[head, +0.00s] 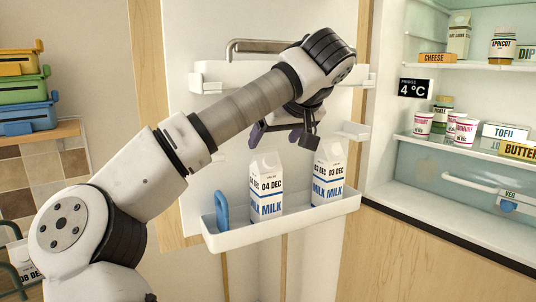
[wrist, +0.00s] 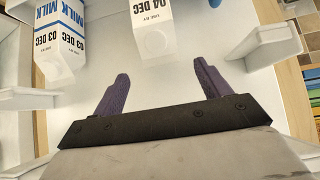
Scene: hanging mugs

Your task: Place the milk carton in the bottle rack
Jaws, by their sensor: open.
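The white bottle rack (head: 300,223) is on the inside of the open fridge door. Two milk cartons with blue lettering stand upright in it: the 04 DEC carton (head: 266,190) in the middle and the 03 DEC carton (head: 328,178) to its right. My gripper (head: 277,138) is open and empty, just above the top of the 04 DEC carton. In the wrist view, my gripper's (wrist: 160,72) purple fingers stand apart, with the 04 DEC carton (wrist: 154,32) beyond them and the 03 DEC carton (wrist: 57,45) to the left. Another carton marked 08 DEC (head: 24,268) is partly hidden at lower left.
A blue piece (head: 221,210) stands at the rack's left end. An upper door shelf (head: 205,76) lies behind my arm. The open fridge at right holds yogurt cups (head: 463,131), jars and boxes. Stacked coloured containers (head: 25,90) sit on a shelf at left.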

